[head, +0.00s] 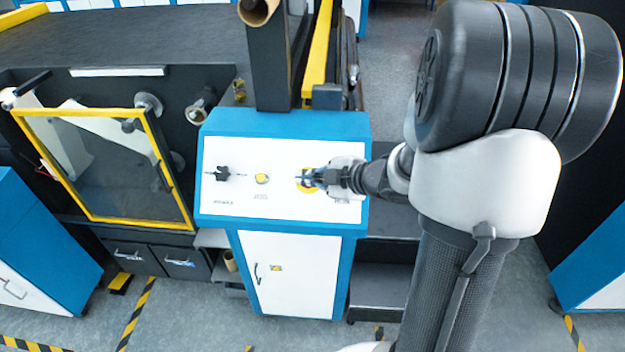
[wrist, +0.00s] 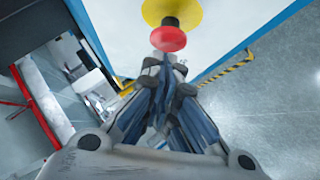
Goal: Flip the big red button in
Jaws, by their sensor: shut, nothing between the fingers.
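The big red button (wrist: 168,37) shows in the wrist view as a red mushroom head in front of a round yellow base (wrist: 172,11). In the head view only part of the yellow base (head: 309,186) shows, at the right of the white control panel (head: 230,150); my gripper covers most of it. My gripper (head: 312,178) is shut and empty, with its fingers at the button. In the wrist view the fingertips (wrist: 170,66) are just below the red head. I cannot tell whether they touch it.
A black rotary switch (head: 222,174) and a small yellow button (head: 262,179) sit left of my gripper on the same panel. A yellow-framed clear guard (head: 105,160) stands at the left. A dark post (head: 268,68) rises behind the blue cabinet (head: 297,290).

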